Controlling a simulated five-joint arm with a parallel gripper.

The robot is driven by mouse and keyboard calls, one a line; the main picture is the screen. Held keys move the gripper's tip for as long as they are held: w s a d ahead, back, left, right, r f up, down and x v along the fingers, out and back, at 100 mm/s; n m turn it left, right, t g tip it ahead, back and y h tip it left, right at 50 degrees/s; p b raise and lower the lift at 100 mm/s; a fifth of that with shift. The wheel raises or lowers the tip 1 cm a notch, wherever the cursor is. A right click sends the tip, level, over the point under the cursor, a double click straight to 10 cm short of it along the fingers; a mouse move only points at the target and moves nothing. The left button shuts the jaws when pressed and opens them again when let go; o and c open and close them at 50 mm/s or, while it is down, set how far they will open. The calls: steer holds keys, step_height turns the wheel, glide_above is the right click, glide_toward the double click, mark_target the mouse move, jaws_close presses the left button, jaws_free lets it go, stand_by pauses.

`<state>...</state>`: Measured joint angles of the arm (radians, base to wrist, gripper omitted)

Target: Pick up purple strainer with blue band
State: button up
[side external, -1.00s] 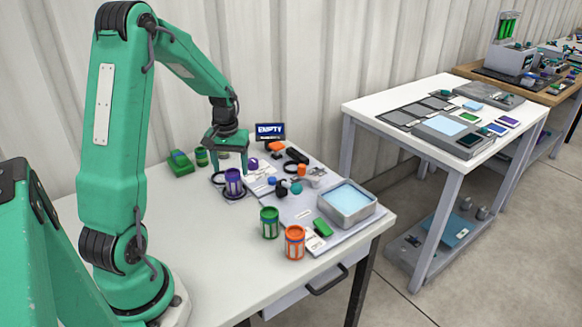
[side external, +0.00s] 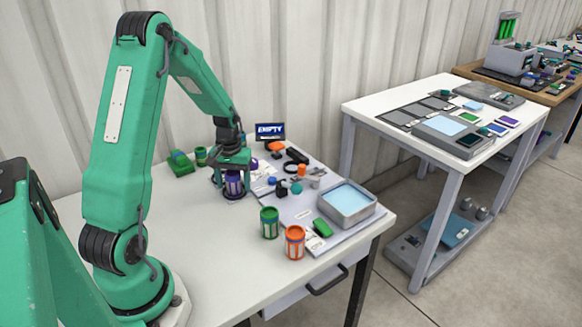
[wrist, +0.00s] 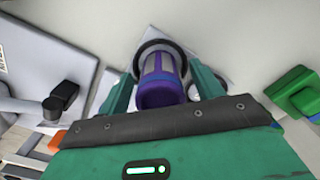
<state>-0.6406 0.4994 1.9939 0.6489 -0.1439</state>
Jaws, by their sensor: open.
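The purple strainer with a blue band (side external: 234,184) stands upright on the white table below my gripper (side external: 233,172). In the wrist view the strainer (wrist: 160,82) lies between the two green fingers of my gripper (wrist: 161,88), with a dark ring around its far end. The fingers are open, one on each side of it, and a gap shows beside it. My gripper hides the strainer's top in the side view.
A green strainer (side external: 269,223) and an orange strainer (side external: 295,242) stand toward the front. A grey tray of light blue liquid (side external: 346,202) is at the right. The table's front left is clear.

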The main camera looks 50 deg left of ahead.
mark_target(232, 172)
steer(key=shift+c, duration=0.5)
steer(key=c, duration=1.1)
steer(key=shift+o, duration=0.2)
steer(key=shift+r, duration=0.15)
steer(key=shift+r, duration=0.4)
step_height(232, 172, up, 3)
steer(key=shift+r, duration=0.1)
steer(key=w+d+r, duration=0.1)
steer(key=d+r, duration=0.5)
steer(key=d, duration=0.5)
steer(key=shift+d+r, duration=0.3)
steer(key=shift+r, duration=0.1)
steer(key=shift+w, duration=0.25)
steer(key=w+d, duration=0.7)
steer(key=w, duration=0.2)
steer(key=w+d+f, duration=0.1)
steer(key=w+d, duration=0.6)
steer(key=w, duration=0.3)
steer(key=shift+f, duration=0.2)
